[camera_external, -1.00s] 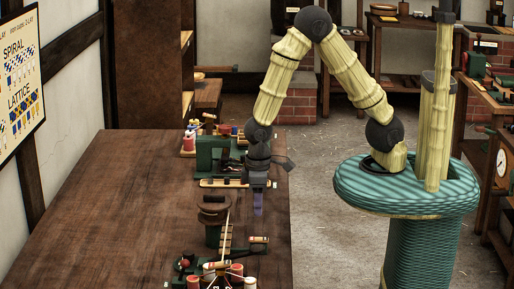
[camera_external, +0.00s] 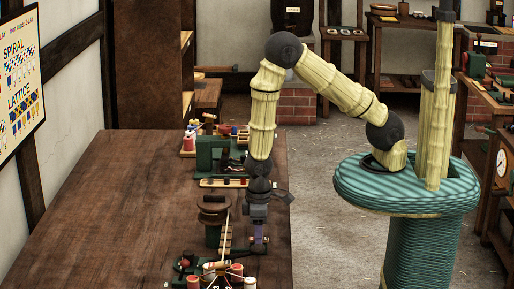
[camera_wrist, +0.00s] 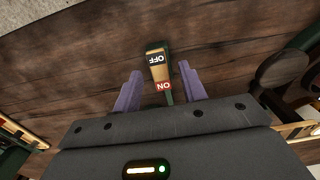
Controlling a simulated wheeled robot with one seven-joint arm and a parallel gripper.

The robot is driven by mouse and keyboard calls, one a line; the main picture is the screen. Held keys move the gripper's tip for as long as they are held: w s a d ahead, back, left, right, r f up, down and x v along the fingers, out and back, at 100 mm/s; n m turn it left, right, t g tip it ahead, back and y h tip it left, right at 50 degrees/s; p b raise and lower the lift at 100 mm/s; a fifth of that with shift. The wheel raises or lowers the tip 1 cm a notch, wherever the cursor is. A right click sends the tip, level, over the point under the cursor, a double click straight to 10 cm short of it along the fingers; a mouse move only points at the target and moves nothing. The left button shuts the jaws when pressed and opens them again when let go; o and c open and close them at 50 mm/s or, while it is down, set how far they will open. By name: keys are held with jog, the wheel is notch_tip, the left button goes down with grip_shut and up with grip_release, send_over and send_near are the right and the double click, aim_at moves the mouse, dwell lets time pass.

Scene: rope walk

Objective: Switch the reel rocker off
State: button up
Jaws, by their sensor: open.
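The reel rocker (camera_wrist: 159,68) lies between the two purple fingers of my gripper (camera_wrist: 160,88) in the wrist view. It has a black OFF end, a tan middle and a red ON end, on a dark green base. The ON end is nearer my wrist. My gripper is open, with one finger on each side of the rocker and gaps between. In the external view my gripper (camera_external: 258,240) points down over the rocker unit near the table's right edge and hides most of it. Which end of the rocker is pressed in I cannot tell.
A brown reel (camera_external: 214,207) on a green stand is just left of my gripper. Red-and-white bobbins (camera_external: 236,270) stand in front on the wooden table (camera_external: 120,215). A green machine (camera_external: 212,155) stands behind. The table's left part is clear.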

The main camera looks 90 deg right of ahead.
grip_shut()
jog(key=shift+f+b, duration=0.1)
jog(key=shift+b, duration=0.25)
jog(key=shift+s+f+t+b, duration=0.2)
jog(key=shift+s+t+b, duration=0.1)
jog(key=shift+t+b, duration=0.75)
jog(key=shift+s+r+t+b, duration=0.15)
jog(key=shift+r+t+b, duration=0.1)
jog(key=shift+b, duration=0.3)
grip_release()
